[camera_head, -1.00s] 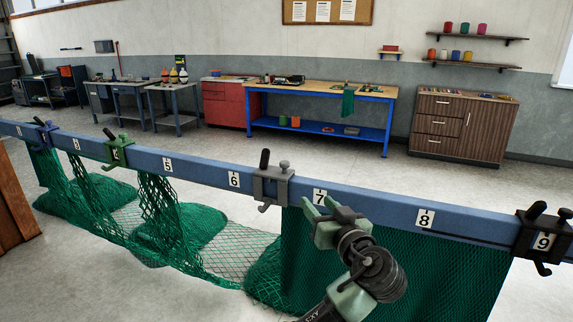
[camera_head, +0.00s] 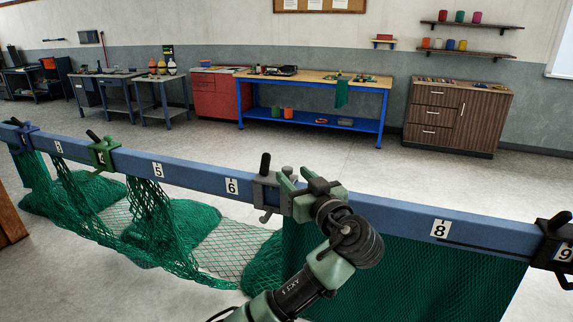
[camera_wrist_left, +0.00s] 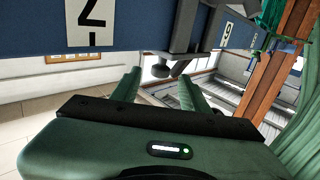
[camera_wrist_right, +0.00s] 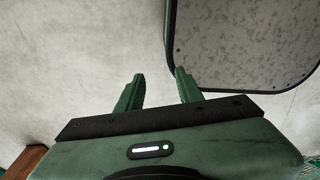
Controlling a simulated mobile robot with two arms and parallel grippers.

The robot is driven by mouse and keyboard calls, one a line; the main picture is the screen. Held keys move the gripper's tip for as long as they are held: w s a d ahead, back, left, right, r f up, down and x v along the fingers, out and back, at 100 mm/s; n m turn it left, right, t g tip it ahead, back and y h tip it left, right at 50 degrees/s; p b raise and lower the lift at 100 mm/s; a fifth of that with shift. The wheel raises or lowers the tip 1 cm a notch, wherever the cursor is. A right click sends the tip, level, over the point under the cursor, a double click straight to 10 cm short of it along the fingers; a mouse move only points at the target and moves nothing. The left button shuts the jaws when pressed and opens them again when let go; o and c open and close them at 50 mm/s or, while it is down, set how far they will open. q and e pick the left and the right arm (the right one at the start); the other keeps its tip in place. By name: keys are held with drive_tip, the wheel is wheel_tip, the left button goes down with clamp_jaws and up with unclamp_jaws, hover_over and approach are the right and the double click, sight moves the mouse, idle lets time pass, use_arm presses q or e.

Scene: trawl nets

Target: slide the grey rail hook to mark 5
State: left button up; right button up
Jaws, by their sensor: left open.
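The grey rail hook (camera_head: 264,190) hangs on the blue rail (camera_head: 395,217), just right of mark 6 (camera_head: 231,186). Mark 5 (camera_head: 157,169) is farther left on the rail, and the stretch between is bare. My left gripper (camera_head: 287,184) is open close to the hook's right side, at the rail's front. The left wrist view shows the hook (camera_wrist_left: 183,42) just beyond the spread left fingers (camera_wrist_left: 160,86), with nothing seen between them. I cannot tell whether they touch it. My right gripper (camera_wrist_right: 158,88) is open and empty above the floor, outside the head view.
A green hook (camera_head: 103,153) sits left of mark 5, a purple hook (camera_head: 26,136) at the far left. A black hook (camera_head: 553,241) sits by mark 9 (camera_head: 564,254). Green net (camera_head: 420,275) hangs below the rail. Benches (camera_head: 310,83) stand well behind.

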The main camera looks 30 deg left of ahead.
sight(289, 172)
use_arm(q)
drive_tip(key=p+x, duration=0.1)
drive_tip(key=x, duration=0.3)
drive_tip(key=shift+w+a, duration=0.1)
drive_tip(key=shift+a, duration=0.2)
drive_tip(key=shift+d, duration=0.1)
drive_tip(key=shift+c, duration=1.3)
clamp_jaws()
